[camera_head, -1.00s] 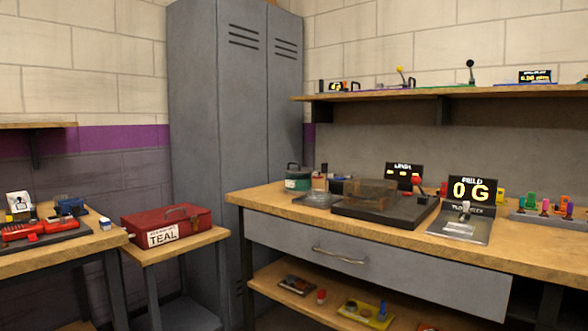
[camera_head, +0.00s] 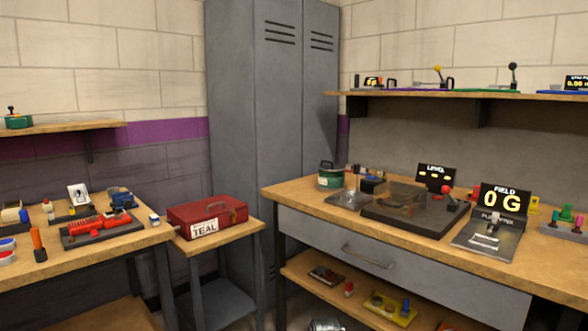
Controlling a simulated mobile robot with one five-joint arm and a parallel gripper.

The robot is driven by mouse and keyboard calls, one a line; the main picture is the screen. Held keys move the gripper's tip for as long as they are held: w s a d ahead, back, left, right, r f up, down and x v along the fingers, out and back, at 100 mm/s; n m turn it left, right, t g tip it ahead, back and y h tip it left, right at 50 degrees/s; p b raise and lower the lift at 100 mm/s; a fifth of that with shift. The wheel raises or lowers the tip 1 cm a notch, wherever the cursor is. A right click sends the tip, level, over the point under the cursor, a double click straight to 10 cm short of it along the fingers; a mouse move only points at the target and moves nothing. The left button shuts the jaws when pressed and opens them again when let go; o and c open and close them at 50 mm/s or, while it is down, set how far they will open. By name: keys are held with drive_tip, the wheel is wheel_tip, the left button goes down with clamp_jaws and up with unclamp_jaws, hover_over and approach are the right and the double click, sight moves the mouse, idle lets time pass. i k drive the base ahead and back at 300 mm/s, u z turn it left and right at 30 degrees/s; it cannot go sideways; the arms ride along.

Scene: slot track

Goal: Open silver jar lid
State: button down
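I cannot pick out a jar that is surely the silver one. A shiny silvery shape (camera_head: 325,325) shows at the bottom edge, below the workbench's lower shelf. It is mostly cut off, and I cannot tell what it is. A green pot with a dark lid and handle (camera_head: 331,178) stands at the back left of the right workbench, its lid on. A similar green pot (camera_head: 18,121) sits on the left wall shelf. My gripper is not in view.
The right workbench (camera_head: 292,192) holds a dark tray, a lever and a lit "FIELD 0 G" display (camera_head: 504,199). A red toolbox (camera_head: 207,216) sits on a small table beside the left bench (camera_head: 110,243). Grey lockers (camera_head: 280,110) stand behind. The lower shelf carries several small items.

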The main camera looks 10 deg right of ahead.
sight(332, 167)
drive_tip(key=u, duration=3.1)
drive_tip(key=k, duration=1.3)
drive_tip(key=z, duration=1.45)
drive_tip(key=i, duration=1.45)
drive_tip(key=u, duration=0.05)
